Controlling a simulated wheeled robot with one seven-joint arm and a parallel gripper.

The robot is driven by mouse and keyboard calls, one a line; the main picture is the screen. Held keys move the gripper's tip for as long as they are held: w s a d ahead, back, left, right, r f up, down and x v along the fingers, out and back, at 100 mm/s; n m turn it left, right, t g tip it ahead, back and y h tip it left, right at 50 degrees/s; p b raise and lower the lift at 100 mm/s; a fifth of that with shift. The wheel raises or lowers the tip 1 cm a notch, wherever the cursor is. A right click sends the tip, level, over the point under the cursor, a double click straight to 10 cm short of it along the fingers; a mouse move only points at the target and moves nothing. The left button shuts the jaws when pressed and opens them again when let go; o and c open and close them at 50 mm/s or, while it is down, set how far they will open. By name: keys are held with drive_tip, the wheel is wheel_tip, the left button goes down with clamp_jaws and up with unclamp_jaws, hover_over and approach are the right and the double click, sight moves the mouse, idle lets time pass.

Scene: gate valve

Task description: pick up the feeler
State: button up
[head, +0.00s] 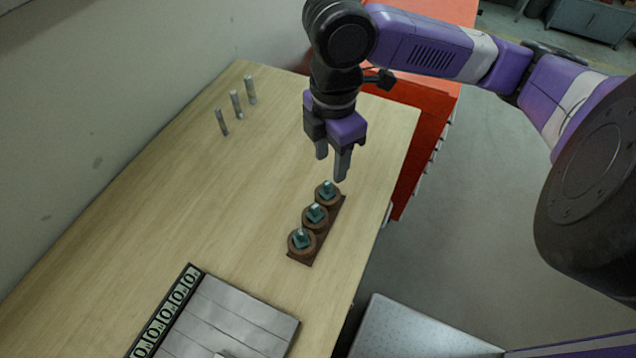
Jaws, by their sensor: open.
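My gripper (331,167) is open, pointing down with nothing between its two fingers. It hangs above the table, just behind the far end of a row of three brown round holders (304,256). Each holder has a teal block in it, such as the nearest teal block (300,238). Three slim grey pegs (236,104) stand upright at the far left of the table. I cannot tell which thing is the feeler. A small pale object at the bottom edge is mostly cut off.
The wooden table (200,200) is clear in the middle. A grey slatted panel (235,318) with a dark lettered strip (165,312) lies at the front. A wall (90,110) runs along the left. A red drawer cabinet (408,155) stands behind the table's right edge.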

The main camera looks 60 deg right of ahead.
sight(327, 183)
drive_tip(key=f, duration=0.7)
drive_tip(key=shift+w+b, duration=0.25)
drive_tip(key=shift+b, duration=0.1)
clamp_jaws()
